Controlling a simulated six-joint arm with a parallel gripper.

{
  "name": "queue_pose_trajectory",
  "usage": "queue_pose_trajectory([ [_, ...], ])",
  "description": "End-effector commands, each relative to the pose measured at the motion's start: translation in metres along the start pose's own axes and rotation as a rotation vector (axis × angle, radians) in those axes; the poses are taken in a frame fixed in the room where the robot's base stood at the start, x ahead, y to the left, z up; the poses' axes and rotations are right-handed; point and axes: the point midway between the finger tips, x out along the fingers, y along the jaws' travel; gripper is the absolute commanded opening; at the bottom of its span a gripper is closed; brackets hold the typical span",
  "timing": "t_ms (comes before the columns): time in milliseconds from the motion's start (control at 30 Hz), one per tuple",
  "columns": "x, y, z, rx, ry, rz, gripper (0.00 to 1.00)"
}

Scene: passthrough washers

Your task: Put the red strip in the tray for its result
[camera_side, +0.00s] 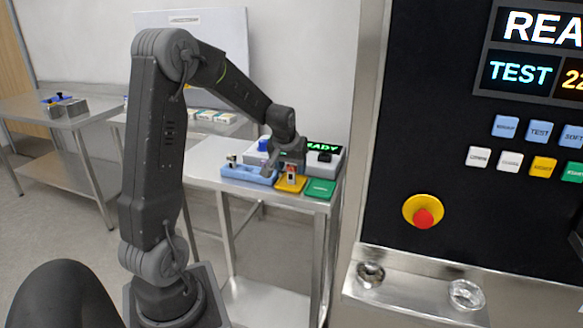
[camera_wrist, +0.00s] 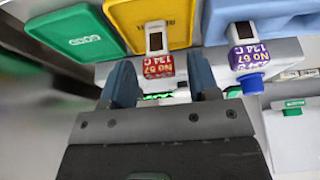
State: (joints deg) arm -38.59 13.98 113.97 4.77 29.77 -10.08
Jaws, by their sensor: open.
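The red strip (camera_wrist: 158,67) has a red end label with white print and a white stem with a dark window. In the wrist view it overlaps the near edge of the yellow tray (camera_wrist: 185,14); in the side view it shows small, at the yellow tray (camera_side: 283,184). I cannot tell whether it rests in the tray. My gripper (camera_wrist: 161,82) is open, its fingers apart on either side of the space just below the red label. The green tray (camera_wrist: 75,42) is beside the yellow one; it also shows in the side view (camera_side: 320,188).
A purple-labelled strip (camera_wrist: 248,54) stands at the blue holder (camera_wrist: 285,22). A grey tester with a green lit display (camera_side: 324,147) and a blue knob (camera_side: 264,145) stands behind the trays. A panel with a red stop button (camera_side: 424,218) is at the right.

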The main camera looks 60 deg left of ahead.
Motion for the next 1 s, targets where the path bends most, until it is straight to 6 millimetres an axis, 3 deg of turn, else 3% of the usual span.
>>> queue_pose_trajectory([
  [400,-0.084,0.001,-0.001,0.0,0.007,0.002,0.55],
  [733,-0.12,0.008,0.007,0.025,0.005,0.011,0.55],
  [867,-0.148,0.041,0.044,0.14,0.024,0.063,0.55],
  [1000,-0.186,0.079,0.118,0.343,0.051,0.156,0.55],
])
